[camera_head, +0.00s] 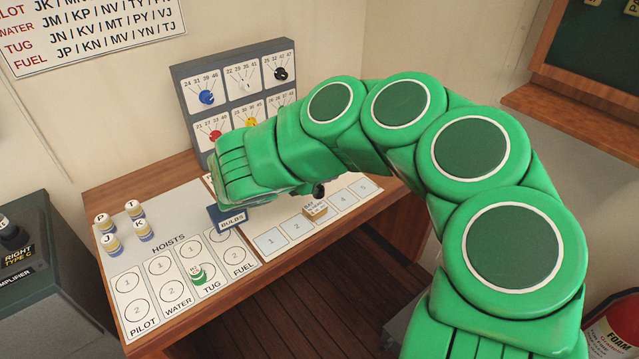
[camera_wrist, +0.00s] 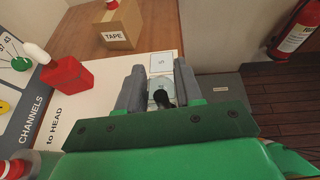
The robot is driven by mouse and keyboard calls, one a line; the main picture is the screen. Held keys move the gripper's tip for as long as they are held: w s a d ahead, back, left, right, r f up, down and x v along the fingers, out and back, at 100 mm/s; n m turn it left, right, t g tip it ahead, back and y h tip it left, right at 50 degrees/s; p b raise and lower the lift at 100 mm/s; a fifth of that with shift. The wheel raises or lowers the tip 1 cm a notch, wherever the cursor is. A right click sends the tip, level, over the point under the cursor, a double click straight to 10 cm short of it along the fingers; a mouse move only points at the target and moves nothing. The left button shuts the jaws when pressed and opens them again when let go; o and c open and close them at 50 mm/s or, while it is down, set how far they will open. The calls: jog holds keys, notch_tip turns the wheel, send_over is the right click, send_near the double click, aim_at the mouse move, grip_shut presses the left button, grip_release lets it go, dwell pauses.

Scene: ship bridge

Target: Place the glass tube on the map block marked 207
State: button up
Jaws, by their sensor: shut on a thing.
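My gripper shows in the wrist view (camera_wrist: 160,80), its two grey fingers closed on a small pale, see-through thing with a black end (camera_wrist: 162,98), which looks like the glass tube. In the head view my green arm reaches over the desk and hides the fingers. A small black knob-like piece (camera_head: 319,189) shows beside the arm's end there. A tan block (camera_head: 315,213) with a small label sits on the numbered strip, between cells 2 and 4. Its label is too small to read. I cannot make out a block marked 207.
A blue BULBS box (camera_head: 228,218) stands just below my arm's end. Several lettered pegs (camera_head: 113,243) and a green peg (camera_head: 199,273) stand on the HOISTS board. The grey dial panel (camera_head: 190,85) rises behind. In the wrist view are a TAPE box (camera_wrist: 118,25) and a red block (camera_wrist: 66,77).

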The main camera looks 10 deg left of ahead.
jog(key=shift+w+a+f, duration=0.25)
jog(key=shift+w+f, duration=0.35)
jog(key=shift+f, duration=0.7)
jog(key=shift+w+a+f, duration=0.2)
jog(key=shift+w+f, duration=0.45)
jog(key=shift+f, duration=0.65)
jog(key=shift+w+a+f, duration=0.25)
jog(key=shift+w+f, duration=0.35)
jog(key=shift+f, duration=0.7)
jog(key=shift+f, duration=0.15)
jog(key=o, duration=1)
jog(key=shift+o, duration=0.2)
jog(key=shift+r, duration=0.2)
jog(key=v, duration=1.2)
jog(key=shift+a, duration=0.1)
